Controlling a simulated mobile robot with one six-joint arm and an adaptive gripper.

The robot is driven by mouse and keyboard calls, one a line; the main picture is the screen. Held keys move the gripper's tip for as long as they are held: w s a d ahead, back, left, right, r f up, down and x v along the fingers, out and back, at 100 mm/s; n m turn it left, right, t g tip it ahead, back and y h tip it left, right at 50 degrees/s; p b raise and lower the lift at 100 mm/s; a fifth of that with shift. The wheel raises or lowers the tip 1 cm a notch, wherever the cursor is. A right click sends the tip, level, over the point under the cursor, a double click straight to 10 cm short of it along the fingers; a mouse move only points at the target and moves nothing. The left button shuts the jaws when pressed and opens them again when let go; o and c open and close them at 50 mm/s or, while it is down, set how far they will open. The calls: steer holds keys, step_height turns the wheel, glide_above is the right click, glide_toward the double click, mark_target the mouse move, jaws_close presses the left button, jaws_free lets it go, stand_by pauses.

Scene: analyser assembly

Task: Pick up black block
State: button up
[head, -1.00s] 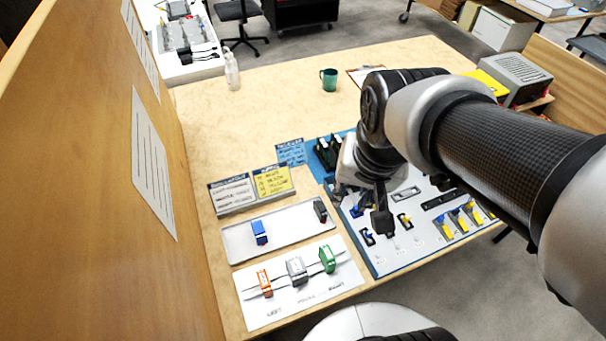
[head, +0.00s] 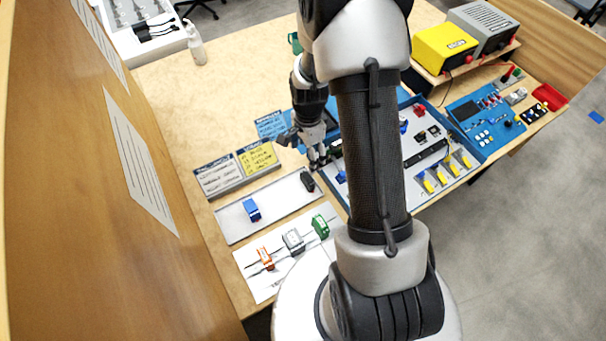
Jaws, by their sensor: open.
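The black block (head: 307,181) stands at the right end of the white tray (head: 233,229), apart from the blue block (head: 252,210) on the same tray. My gripper (head: 317,164) is open, pointing down, just behind and to the right of the black block. In this view its fingers appear close to the block but not around it. My arm hides part of the blue-edged panel to the right.
A white card with an orange block (head: 266,258), a grey block (head: 293,241) and a green block (head: 320,226) lies in front of the tray. Label signs (head: 236,169) stand behind it. A blue-edged panel (head: 440,150) with parts is on the right. The table's back left is clear.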

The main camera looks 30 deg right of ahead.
mark_target(307, 177)
step_height(307, 177, down, 11)
steer(key=shift+f+b, duration=0.15)
steer(key=shift+b, duration=1.1)
step_height(307, 177, down, 4)
steer(key=shift+w+d+f+b, duration=0.15)
steer(key=shift+b, duration=0.5)
steer(key=shift+c, duration=0.4)
steer(key=c, duration=0.9)
step_height(307, 177, up, 20)
steer(key=p, duration=0.4)
steer(key=shift+p, duration=0.3)
